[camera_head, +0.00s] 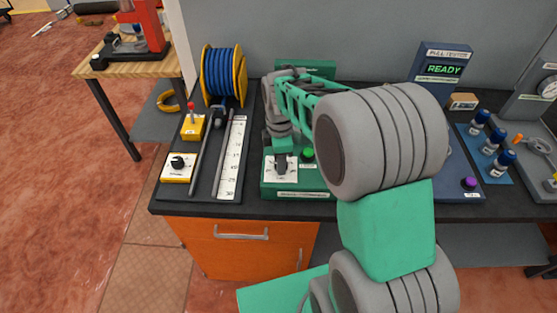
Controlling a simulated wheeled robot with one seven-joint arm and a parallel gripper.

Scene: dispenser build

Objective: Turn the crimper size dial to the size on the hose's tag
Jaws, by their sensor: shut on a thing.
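The green crimper (302,196) stands on the bench at centre, partly hidden behind my arm. A white dial plate (293,176) is at its front left. My gripper (281,163) points down at this plate and is shut on the dark size dial (281,168). The gripper covers much of the dial, and its pointer and the size marks are too small to read. A blue hose (222,72) is wound on a yellow reel at the back left. I cannot make out a size tag on a hose.
A yellow box with a black knob (179,166), a red-handled lever (192,123) and a white length scale (231,157) stand left of the crimper. A pull tester screen (441,69) reads READY. Blue-capped bottles (493,142) stand at right.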

